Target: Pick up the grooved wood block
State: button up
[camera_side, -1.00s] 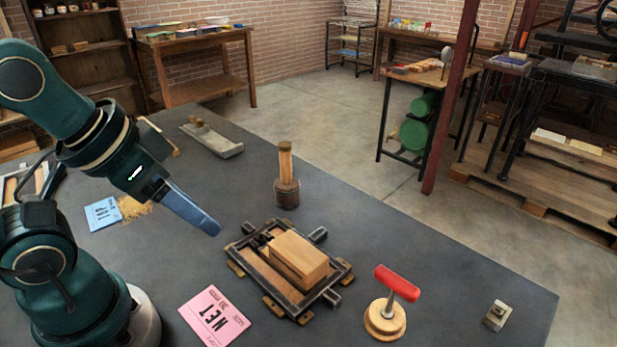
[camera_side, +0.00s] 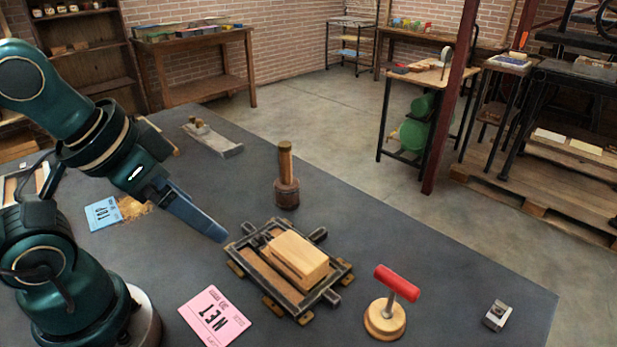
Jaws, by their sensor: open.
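The grooved wood block (camera_side: 298,257) is pale wood with a groove along its near-left side. It lies in a dark metal frame (camera_side: 262,274) with small wooden feet, on the grey table. My gripper (camera_side: 222,238) points down and to the right from the left, with its blue-grey fingers to the left of the block and frame. It is open and empty, apart from the block. From this side the fingers overlap, so the gap between them is hidden.
A wooden-handled tamper (camera_side: 286,178) stands behind the frame. A red-handled tool on a round wooden base (camera_side: 386,318) stands to the right. A pink card (camera_side: 214,317) and a blue card (camera_side: 103,213) lie on the table (camera_side: 450,285). A small metal piece (camera_side: 496,315) sits far right.

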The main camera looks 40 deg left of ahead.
jog(key=n+g+h, duration=0.6)
jog(key=n+h, duration=0.4)
jog(key=n, duration=0.4)
send_over(290, 244)
jog(key=s, duration=0.1)
jog(key=f, duration=0.4)
jog(key=shift+s+d+f, duration=0.15)
jog(key=shift+d, duration=0.1)
jog(key=a+f+n, duration=0.1)
jog(key=f, duration=0.1)
jog(key=w+f+n+h, duration=0.1)
jog(key=a+f+n+h, duration=0.1)
jog(key=f, duration=0.1)
jog(key=shift+w+a+f, duration=0.3)
jog(key=shift+a+f, duration=0.05)
jog(key=shift+s+f+n, duration=0.2)
jog(key=shift+f+n, duration=0.3)
jog(key=shift+f, duration=0.05)
jog(key=shift+x, duration=2.3)
jog(key=shift+w, duration=0.1)
jog(key=shift+c, duration=0.3)
